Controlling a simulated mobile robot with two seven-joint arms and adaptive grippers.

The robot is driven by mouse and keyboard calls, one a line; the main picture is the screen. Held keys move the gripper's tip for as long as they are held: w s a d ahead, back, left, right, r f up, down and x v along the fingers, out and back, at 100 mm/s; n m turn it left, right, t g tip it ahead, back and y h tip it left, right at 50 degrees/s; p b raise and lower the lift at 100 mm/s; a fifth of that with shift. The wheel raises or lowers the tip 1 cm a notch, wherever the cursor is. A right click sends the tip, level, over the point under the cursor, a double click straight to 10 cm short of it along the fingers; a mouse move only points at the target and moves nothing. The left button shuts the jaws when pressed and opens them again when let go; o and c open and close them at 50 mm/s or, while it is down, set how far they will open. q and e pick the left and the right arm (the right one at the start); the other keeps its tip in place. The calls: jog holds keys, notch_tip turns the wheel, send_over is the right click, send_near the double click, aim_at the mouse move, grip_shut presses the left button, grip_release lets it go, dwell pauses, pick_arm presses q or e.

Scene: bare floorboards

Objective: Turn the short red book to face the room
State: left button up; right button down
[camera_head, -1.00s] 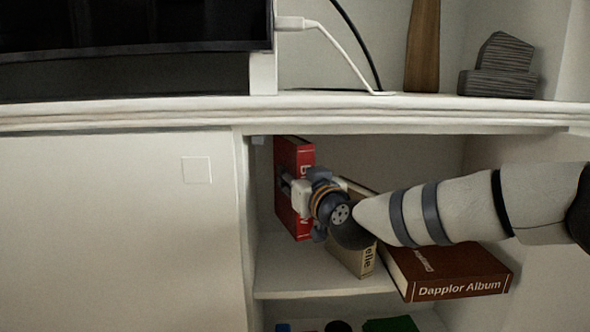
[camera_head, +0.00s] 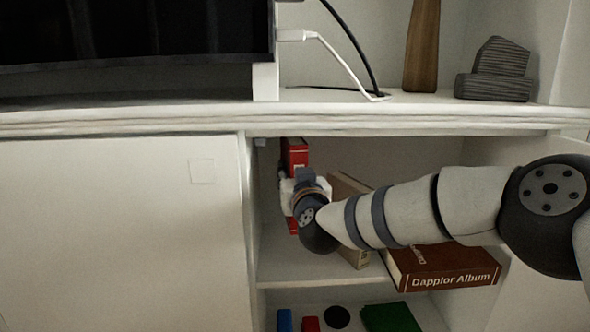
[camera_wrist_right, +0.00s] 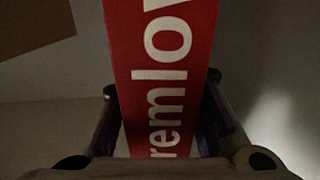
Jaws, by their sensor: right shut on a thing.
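The short red book (camera_head: 295,155) stands upright at the left end of the open shelf, largely hidden behind my right gripper. In the right wrist view, its red face (camera_wrist_right: 165,65) with white letters reading "remlov" runs between the fingers. My right gripper (camera_head: 294,187) is shut on the book; its fingers flank the book in the wrist view (camera_wrist_right: 162,118). In the head view, the arm comes in from the right and hides the book's middle. My left gripper is not in view.
A tan book (camera_head: 347,190) leans right of the gripper, partly behind my arm. A brown Dapplor Album (camera_head: 450,270) lies on the right. The cabinet's left panel (camera_head: 120,230) borders the opening. A lower shelf holds a green item (camera_head: 390,318) and other small things.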

jog(key=shift+a+r+m+h+p, duration=0.1)
jog(key=shift+r+m+h+p, duration=0.2)
jog(key=shift+m+h, duration=0.45)
jog(key=shift+f+h, duration=0.2)
jog(key=shift+h, duration=0.15)
jog(key=shift+r, duration=0.1)
jog(key=shift+f, duration=0.35)
